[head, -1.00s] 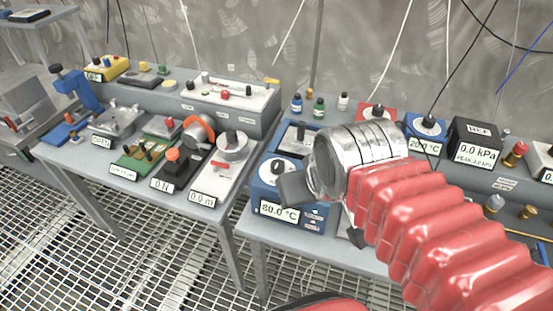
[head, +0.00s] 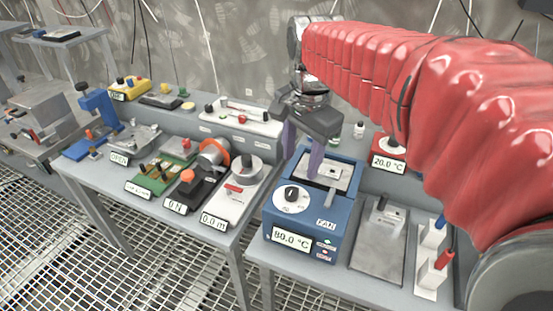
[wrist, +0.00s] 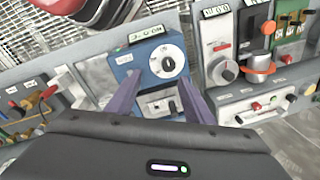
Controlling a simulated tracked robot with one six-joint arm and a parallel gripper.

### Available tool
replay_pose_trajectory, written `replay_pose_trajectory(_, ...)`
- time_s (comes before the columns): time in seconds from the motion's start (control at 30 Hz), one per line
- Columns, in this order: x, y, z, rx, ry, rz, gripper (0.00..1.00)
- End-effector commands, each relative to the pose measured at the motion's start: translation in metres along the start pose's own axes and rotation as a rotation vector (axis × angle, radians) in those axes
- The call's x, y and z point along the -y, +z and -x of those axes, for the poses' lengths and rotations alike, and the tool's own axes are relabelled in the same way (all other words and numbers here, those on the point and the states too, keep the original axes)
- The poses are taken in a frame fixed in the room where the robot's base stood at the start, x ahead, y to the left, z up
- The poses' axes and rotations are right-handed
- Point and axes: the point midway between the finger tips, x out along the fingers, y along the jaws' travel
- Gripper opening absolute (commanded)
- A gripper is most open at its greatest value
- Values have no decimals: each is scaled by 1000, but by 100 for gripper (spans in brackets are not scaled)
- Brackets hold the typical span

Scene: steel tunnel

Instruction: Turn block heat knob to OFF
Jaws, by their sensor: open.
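The block heat knob (head: 292,193) is a black knob on a white dial on top of the blue heater box (head: 262,225), whose display reads 80.0 °C. In the wrist view the knob (wrist: 168,64) sits on its round white dial, beyond the fingertips. My gripper (head: 302,162) is open and empty, with purple fingers pointing down above the rear part of the blue box. In the wrist view my gripper (wrist: 153,90) has its two fingers apart, on either side of the box's metal block (wrist: 160,105). I cannot read the dial marks.
A white unit reading 0.0 m (head: 235,185) stands left of the blue box. A grey plate (head: 378,245) and a white rack with blue and red handles (head: 432,262) are on the right. A 20.0 °C unit (head: 388,150) stands behind. Hanging cables cross the back wall.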

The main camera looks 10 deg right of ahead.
Motion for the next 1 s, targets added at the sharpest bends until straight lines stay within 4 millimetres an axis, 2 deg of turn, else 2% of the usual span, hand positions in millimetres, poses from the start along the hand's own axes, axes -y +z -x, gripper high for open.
replay_pose_trajectory(0.1, 20, -11, -5, 22, 47, -142, 47)
replay_pose_trajectory(0.33, 41, -23, -12, 40, 109, -331, 47)
replay_pose_trajectory(0.77, 43, -24, -13, 42, 119, -363, 47)
replay_pose_trajectory(1.0, 41, -24, -27, 42, 120, -362, 47)
